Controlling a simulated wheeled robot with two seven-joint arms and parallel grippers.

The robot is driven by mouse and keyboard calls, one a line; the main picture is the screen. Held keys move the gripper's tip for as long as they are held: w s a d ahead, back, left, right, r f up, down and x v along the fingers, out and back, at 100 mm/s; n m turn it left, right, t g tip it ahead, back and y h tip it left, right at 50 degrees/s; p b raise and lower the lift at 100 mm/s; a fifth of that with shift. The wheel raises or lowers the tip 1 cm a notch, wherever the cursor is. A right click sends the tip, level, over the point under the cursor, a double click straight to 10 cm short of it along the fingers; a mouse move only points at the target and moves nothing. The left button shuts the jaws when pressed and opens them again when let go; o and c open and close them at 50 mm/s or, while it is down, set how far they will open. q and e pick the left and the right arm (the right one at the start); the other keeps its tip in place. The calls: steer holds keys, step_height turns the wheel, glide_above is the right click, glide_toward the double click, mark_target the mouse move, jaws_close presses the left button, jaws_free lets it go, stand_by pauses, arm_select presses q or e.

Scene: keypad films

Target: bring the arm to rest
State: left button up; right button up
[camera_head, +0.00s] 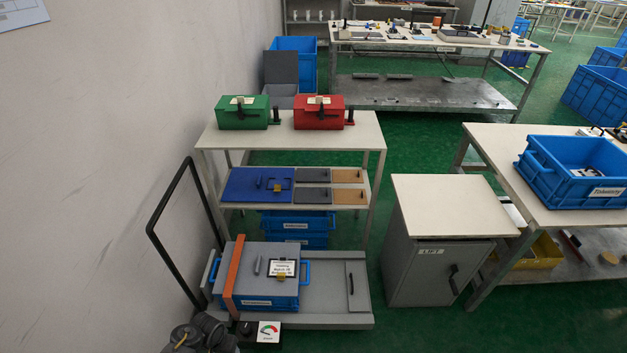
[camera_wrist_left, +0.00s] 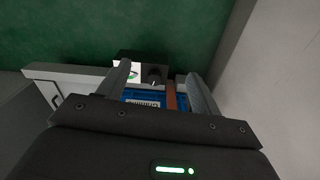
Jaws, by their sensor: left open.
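My left gripper (camera_wrist_left: 158,72) is open, its two fingers apart with nothing held between them in the left wrist view. Past the fingers are a black knob (camera_wrist_left: 154,76), a gauge card (camera_wrist_left: 133,73), an orange strap (camera_wrist_left: 171,97) and a blue crate (camera_wrist_left: 140,96). Part of my left arm (camera_head: 202,335) shows at the bottom left of the head view; its gripper cannot be made out there. My right gripper is in neither view.
A grey platform cart (camera_head: 335,295) with a black handle (camera_head: 165,215) carries the strapped crate (camera_head: 258,302). Behind it stands a table (camera_head: 225,138) with green (camera_head: 230,120) and red boxes (camera_head: 315,122). A grey cabinet (camera_head: 415,270) stands right. A wall (camera_head: 80,180) closes the left. Green floor shows between.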

arm_select(q)
steer(key=s+f+m+t+b, duration=0.1)
steer(key=s+f+t+b, duration=0.15)
steer(key=s+f, duration=0.95)
steer(key=s, duration=0.8)
steer(key=s+d+f+g+b, duration=0.1)
steer(key=s+f, duration=0.2)
steer(key=s, duration=0.9)
steer(key=shift+f, duration=0.2)
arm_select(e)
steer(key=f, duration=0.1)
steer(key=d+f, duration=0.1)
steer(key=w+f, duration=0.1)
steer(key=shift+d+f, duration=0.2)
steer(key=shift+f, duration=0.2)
arm_select(q)
steer(key=shift+s+g, duration=0.1)
steer(key=shift+g, duration=0.15)
